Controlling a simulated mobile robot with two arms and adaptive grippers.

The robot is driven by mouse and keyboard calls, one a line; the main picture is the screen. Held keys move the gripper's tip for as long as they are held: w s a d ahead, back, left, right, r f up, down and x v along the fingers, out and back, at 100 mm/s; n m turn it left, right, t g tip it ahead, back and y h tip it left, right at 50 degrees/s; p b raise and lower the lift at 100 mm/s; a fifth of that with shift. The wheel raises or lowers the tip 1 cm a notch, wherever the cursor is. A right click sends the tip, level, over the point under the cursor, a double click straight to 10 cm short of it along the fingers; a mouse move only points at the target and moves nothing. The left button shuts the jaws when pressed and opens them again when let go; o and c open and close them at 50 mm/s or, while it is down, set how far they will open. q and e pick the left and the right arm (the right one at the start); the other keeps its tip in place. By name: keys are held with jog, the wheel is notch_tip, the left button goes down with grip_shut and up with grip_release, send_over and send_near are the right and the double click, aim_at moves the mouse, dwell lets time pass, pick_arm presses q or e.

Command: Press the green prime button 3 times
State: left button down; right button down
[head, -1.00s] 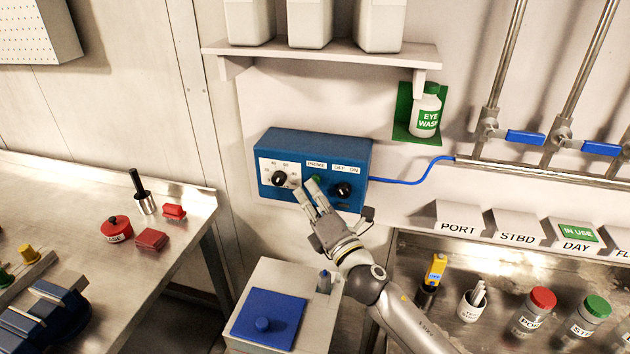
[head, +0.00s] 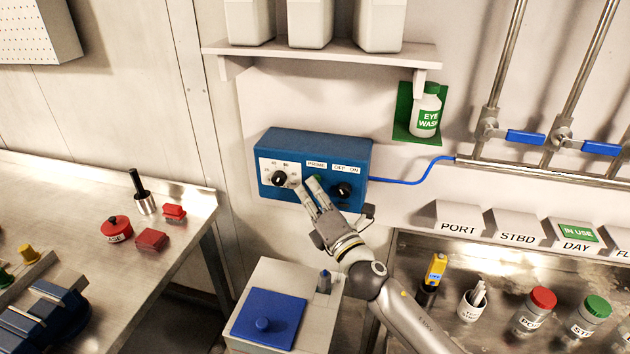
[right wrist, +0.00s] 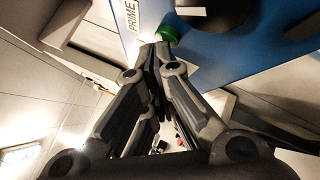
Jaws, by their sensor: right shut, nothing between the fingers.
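The blue control box (head: 340,150) is fixed to the wall. Its green prime button (head: 318,178) sits under the PRIME label, between two black knobs, and is mostly hidden by my fingers. My right gripper (head: 310,184) is shut and empty, its fingertips at the button. In the right wrist view the green button (right wrist: 168,34) is right beside the fingertips (right wrist: 155,50), below the PRIME label (right wrist: 131,17). I cannot tell whether they touch it or whether it is pushed in. My left gripper is not in view.
A black knob (head: 279,178) is left of the button and another (head: 344,190) to its right. A blue cable (head: 412,180) leaves the box rightward. A grey cabinet with a blue lid (head: 268,318) stands below. A shelf (head: 325,58) is above.

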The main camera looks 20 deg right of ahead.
jog(key=shift+s+a, duration=0.45)
jog(key=shift+s, duration=0.3)
jog(key=shift+s+a, duration=0.75)
jog(key=shift+s, duration=0.3)
jog(key=shift+s+a, duration=0.7)
jog(key=shift+s, duration=0.3)
jog(key=shift+d, duration=0.1)
dwell(0.5)
